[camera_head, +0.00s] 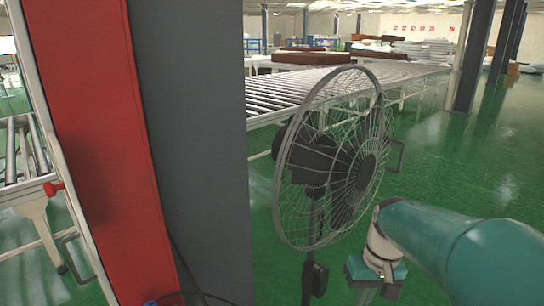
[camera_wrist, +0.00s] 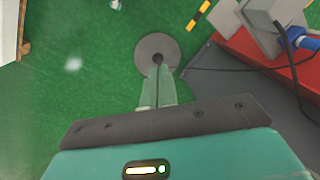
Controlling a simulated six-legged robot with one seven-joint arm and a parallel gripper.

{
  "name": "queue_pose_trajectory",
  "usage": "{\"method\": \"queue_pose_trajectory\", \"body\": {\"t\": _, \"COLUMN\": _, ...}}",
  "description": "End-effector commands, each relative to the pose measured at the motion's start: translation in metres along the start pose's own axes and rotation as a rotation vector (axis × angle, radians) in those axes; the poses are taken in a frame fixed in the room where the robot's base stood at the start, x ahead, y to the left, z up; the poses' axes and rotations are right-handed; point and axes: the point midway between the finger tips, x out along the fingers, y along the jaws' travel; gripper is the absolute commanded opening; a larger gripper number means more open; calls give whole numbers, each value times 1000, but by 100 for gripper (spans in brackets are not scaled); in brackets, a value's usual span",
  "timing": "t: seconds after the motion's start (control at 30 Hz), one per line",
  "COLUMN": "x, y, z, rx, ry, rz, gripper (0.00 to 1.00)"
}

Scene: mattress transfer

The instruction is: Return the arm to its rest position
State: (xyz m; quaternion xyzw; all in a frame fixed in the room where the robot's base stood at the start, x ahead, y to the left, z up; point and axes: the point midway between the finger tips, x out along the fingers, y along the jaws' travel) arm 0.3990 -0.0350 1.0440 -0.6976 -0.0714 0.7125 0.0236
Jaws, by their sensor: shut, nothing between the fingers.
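My teal arm (camera_head: 450,243) reaches in from the right edge of the head view and bends down at a pale joint, beside the lower right of a standing fan. In the wrist view my gripper (camera_wrist: 158,72) points down toward the green floor. Its pale fingers are together and hold nothing. A round grey disc (camera_wrist: 151,45), which looks like the fan's base, lies on the floor beyond the fingertips.
The fan (camera_head: 335,160) stands close to my arm. A grey pillar (camera_head: 195,130) and a red panel (camera_head: 95,130) block the left. A roller conveyor (camera_head: 300,92) runs behind the fan. Green floor (camera_head: 480,170) is open at right. Cables (camera_wrist: 225,68) cross near the disc.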

Motion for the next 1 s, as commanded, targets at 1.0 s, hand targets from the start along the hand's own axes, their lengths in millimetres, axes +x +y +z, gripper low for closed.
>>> {"method": "queue_pose_trajectory", "body": {"t": 1.0, "x": -57, "y": -51, "z": 111, "rx": 34, "ry": 513, "rz": 149, "gripper": 16}}
